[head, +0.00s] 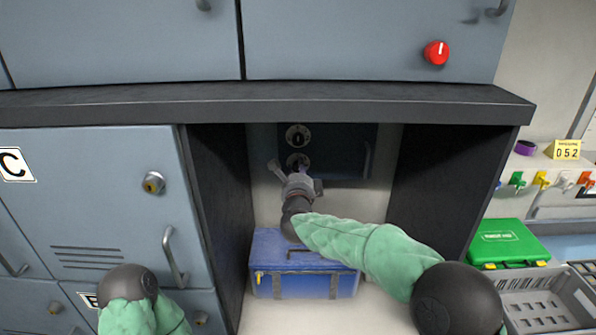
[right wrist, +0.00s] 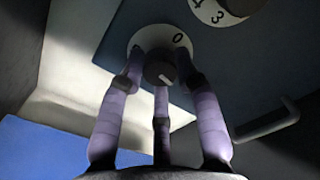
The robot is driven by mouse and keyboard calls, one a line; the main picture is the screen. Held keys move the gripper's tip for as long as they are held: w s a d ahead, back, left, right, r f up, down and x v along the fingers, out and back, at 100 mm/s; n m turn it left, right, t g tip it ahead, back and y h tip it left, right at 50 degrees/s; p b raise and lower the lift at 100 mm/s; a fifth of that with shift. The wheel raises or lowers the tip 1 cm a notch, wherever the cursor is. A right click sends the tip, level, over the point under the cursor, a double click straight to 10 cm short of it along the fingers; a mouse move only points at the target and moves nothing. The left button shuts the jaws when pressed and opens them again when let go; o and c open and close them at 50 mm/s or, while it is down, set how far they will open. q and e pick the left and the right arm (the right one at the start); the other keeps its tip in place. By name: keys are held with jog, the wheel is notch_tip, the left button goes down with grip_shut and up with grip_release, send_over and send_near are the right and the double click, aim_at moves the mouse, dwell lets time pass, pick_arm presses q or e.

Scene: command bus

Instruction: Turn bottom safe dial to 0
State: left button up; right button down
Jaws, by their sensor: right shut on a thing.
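The dark safe (head: 345,150) stands inside the open bay below the counter, with two round dials on its front. The top dial (head: 298,135) is clear of my gripper. My right gripper (head: 293,168) reaches into the bay and is shut on the bottom dial (right wrist: 160,67), covering part of it in the head view. In the right wrist view the fingers surround its dark knob, and a 0 shows on the pale ring to the upper right. The knob's white mark faces downward in that view. The top dial (right wrist: 225,10) shows a 3 and a 4. My left gripper is out of view.
A blue toolbox (head: 290,280) sits on the bay floor below my right arm. Dark side walls and a counter edge (head: 380,98) frame the bay. The safe handle (right wrist: 265,122) is right of the bottom dial. A green case (head: 507,240) and grey crate (head: 540,300) are at right.

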jog(key=shift+n, duration=0.3)
jog(key=n+p, duration=0.2)
jog(key=n, duration=0.2)
jog(key=n+p, duration=0.2)
jog(key=n, duration=0.3)
jog(key=n+p, duration=0.3)
jog(key=n, duration=0.3)
jog(key=shift+f+n+p, duration=0.2)
jog(key=shift+n+p, duration=0.8)
jog(key=shift+n, duration=1.1)
jog(key=shift+f, duration=0.1)
jog(key=c, duration=0.9)
grip_release()
